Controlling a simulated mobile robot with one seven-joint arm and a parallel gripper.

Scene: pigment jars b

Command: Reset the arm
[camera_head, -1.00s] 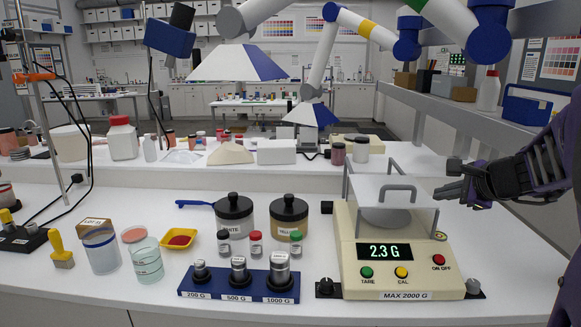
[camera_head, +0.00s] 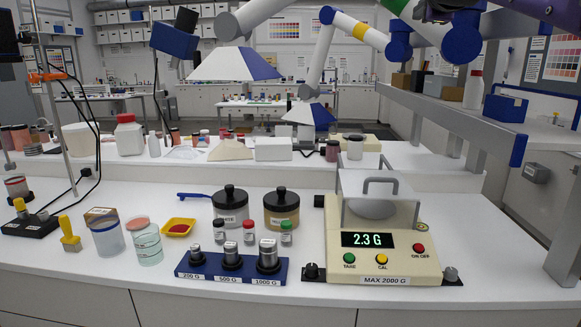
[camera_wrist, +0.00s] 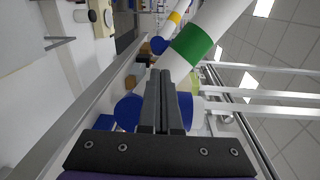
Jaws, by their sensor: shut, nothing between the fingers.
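My gripper (camera_wrist: 166,76) shows in the wrist view, its two dark fingers together with nothing between them. It points toward a white arm with a green band (camera_wrist: 192,42) and blue joints; I cannot tell the gap between them. The gripper is out of the head view, where only a dark purple bit of my arm shows at the top right edge. The balance (camera_head: 374,240) reads 2.3 G, and its clear shield is closed over the pan.
A weight block (camera_head: 231,270), two black-lidded jars (camera_head: 230,207) (camera_head: 281,210), small vials, beakers (camera_head: 148,245) and a yellow dish (camera_head: 178,228) stand on the front bench. A grey shelf (camera_head: 440,105) runs along the right. The bench right of the balance is clear.

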